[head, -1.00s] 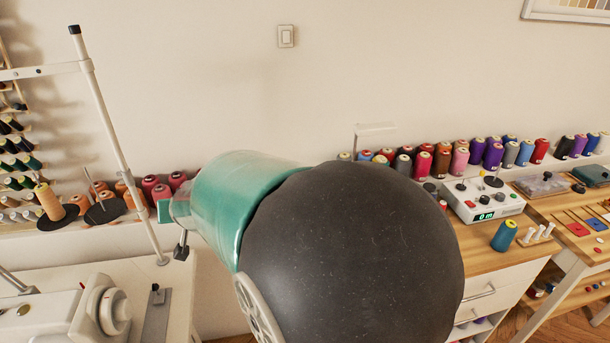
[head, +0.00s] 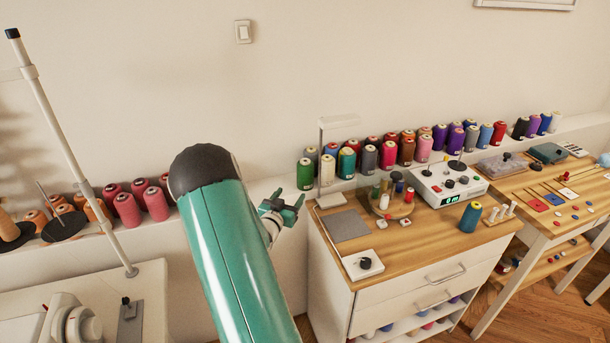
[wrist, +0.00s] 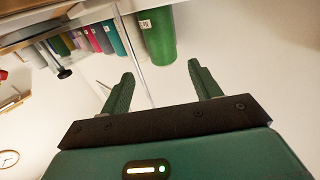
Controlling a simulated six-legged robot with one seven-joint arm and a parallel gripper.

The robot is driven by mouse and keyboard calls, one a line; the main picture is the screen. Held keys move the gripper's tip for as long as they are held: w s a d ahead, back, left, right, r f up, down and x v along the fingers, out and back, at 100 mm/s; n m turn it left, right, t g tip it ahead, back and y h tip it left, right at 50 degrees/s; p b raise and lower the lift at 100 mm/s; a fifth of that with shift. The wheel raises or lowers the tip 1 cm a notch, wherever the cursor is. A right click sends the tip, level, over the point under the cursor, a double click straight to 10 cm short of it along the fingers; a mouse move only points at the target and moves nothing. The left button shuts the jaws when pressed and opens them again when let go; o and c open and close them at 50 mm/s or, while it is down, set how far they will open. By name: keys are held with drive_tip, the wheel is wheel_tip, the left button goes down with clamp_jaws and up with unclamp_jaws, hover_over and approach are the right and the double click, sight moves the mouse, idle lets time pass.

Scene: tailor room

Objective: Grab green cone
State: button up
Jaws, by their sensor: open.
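A green cone of thread (head: 306,175) stands upright at the left end of the right-hand row on the wall ledge. It also shows large in the wrist view (wrist: 160,38), at the top and just beyond the fingertips. My gripper (head: 284,208) is left of and a little below the cone in the head view, apart from it. In the wrist view my gripper (wrist: 161,72) is open, with nothing between its two fingers.
Other cones stand close to the green one, including a teal cone (head: 346,163). A white lamp (head: 325,165) rises just right of it above the wooden worktop (head: 430,222). Pink cones (head: 127,209) stand left of my arm.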

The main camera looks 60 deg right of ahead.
sight(302, 175)
drive_tip(key=d, duration=0.7)
drive_tip(key=shift+w+d, duration=0.15)
drive_tip(key=shift+w, duration=0.25)
drive_tip(key=d, duration=0.5)
drive_tip(key=shift+w+d+r, duration=0.15)
drive_tip(key=shift+d, duration=0.15)
drive_tip(key=shift+c, duration=0.2)
drive_tip(key=c, duration=0.8)
drive_tip(key=shift+r, duration=0.2)
